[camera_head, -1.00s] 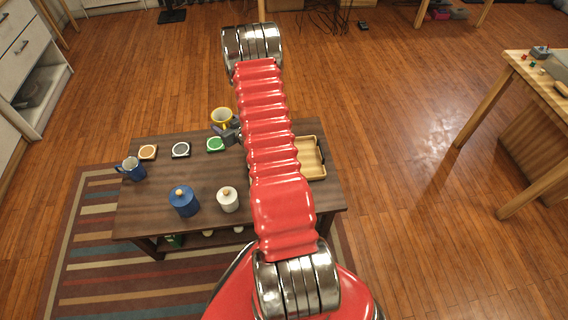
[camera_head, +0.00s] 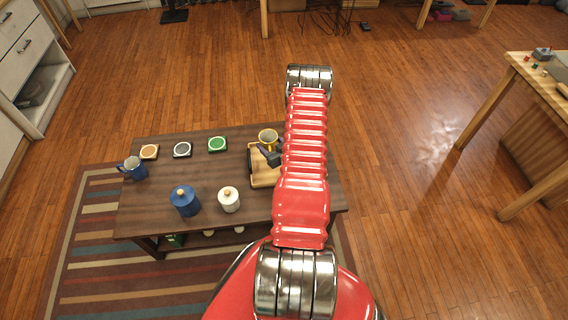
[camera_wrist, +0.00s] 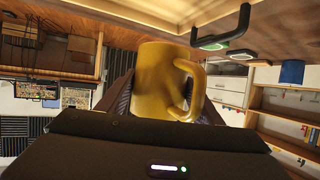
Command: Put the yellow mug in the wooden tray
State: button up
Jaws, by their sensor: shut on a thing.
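The yellow mug (camera_head: 268,135) is held by my gripper (camera_head: 271,154), which is shut on it; in the wrist view the mug (camera_wrist: 160,82) fills the middle, handle to the right. The wooden tray (camera_head: 258,181) lies on the dark table, partly hidden by my red arm. The mug appears over the tray's far end in the head view; I cannot tell its exact height. A black handle of the tray (camera_wrist: 228,28) shows at the top of the wrist view.
On the table (camera_head: 150,208) are a blue mug (camera_head: 133,168), a blue lidded jar (camera_head: 184,201), a white lidded jar (camera_head: 229,199), and orange (camera_head: 149,151), grey (camera_head: 182,149) and green (camera_head: 217,144) coasters. The table's middle is clear.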

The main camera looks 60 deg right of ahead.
jog(key=shift+f, duration=2.9)
jog(key=shift+f, duration=2.1)
jog(key=o, duration=1.2)
jog(key=shift+f, duration=0.1)
jog(key=shift+o, duration=0.3)
jog(key=v, duration=1.2)
